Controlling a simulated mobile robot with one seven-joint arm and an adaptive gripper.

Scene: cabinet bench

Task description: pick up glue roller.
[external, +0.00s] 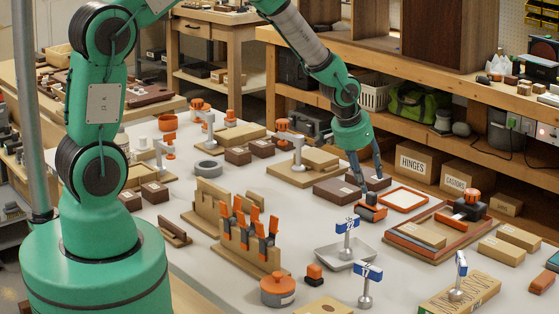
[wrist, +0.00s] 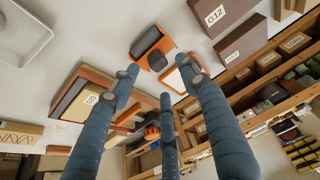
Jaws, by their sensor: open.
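An orange and dark grey object (external: 371,212), which looks like the glue roller, lies on the grey bench top below my gripper. In the wrist view the glue roller (wrist: 150,40) has a dark grey body, orange edges and a dark round knob, and it lies beyond the fingertips. My gripper (external: 369,183) points down just above it in the external view. Its blue fingers are spread and empty, and they also show in the wrist view (wrist: 160,84). Whether a fingertip touches the roller I cannot tell.
An orange-rimmed white panel (external: 403,198) lies close right of the roller. A wooden tray (external: 398,243) holding blocks is in front of it. Dark brown boxes (external: 335,189) lie behind left. A grey dish (external: 335,262) with a blue-topped stand is nearer the camera.

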